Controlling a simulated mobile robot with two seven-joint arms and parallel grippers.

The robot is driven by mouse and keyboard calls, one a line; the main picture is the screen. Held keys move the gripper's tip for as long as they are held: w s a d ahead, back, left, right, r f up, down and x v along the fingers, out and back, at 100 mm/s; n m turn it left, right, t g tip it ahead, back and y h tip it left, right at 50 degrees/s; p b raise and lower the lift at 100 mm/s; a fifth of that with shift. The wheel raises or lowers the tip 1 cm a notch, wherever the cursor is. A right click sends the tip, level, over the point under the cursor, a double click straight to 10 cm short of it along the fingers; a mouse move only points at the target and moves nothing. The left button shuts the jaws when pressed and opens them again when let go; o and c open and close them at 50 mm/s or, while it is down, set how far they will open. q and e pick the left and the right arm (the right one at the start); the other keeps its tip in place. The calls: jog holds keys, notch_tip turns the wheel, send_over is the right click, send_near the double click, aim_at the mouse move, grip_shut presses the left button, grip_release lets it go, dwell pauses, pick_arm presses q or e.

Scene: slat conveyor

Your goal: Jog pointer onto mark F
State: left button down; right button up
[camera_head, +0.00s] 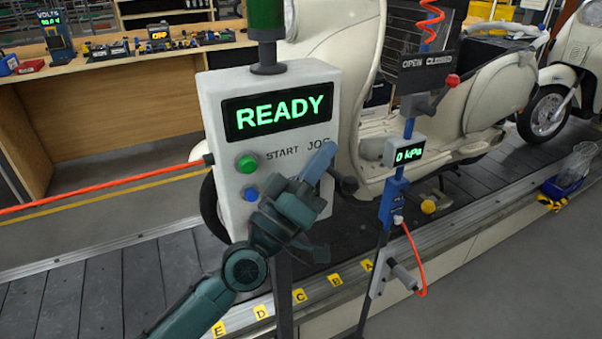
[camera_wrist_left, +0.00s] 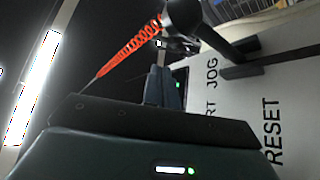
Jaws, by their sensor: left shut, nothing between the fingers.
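The grey control box (camera_head: 215,115) has a lit display (camera_head: 278,112) reading READY. Below are a green button (camera_head: 247,163) beside the word START and a blue button (camera_head: 251,194). The word JOG (camera_head: 318,143) is partly covered by my left gripper (camera_head: 328,150); any button below it is hidden. My left gripper is shut and empty, its fingers in front of the panel's right side. In the left wrist view its fingers (camera_wrist_left: 162,82) show close to the panel, near the JOG lettering (camera_wrist_left: 212,70). Yellow marks E (camera_head: 219,328) to A (camera_head: 367,265) line the conveyor edge. Mark F and the pointer are not visible.
A post with a pressure display (camera_head: 408,154) reading 0 kPa and a red-knobbed lever stands right of the box. A cream scooter (camera_head: 355,60) stands on the slat conveyor (camera_head: 100,285) behind. An orange cord (camera_head: 100,190) runs left from the box.

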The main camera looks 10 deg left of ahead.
pick_arm(q)
jog(key=shift+s+d+f+b, duration=0.15)
jog(key=shift+d+f, duration=0.15)
jog(key=shift+f, duration=0.3)
jog(key=shift+s+d+f+b, duration=0.15)
jog(key=shift+d+f, duration=0.1)
jog(key=shift+f, duration=0.3)
jog(key=shift+s+d+f+b, duration=0.15)
jog(key=shift+d+f, duration=0.15)
jog(key=shift+f, duration=0.3)
pick_arm(e)
jog(key=shift+w+a+f, duration=0.1)
jog(key=shift+w+a, duration=0.05)
jog(key=shift+a, duration=0.2)
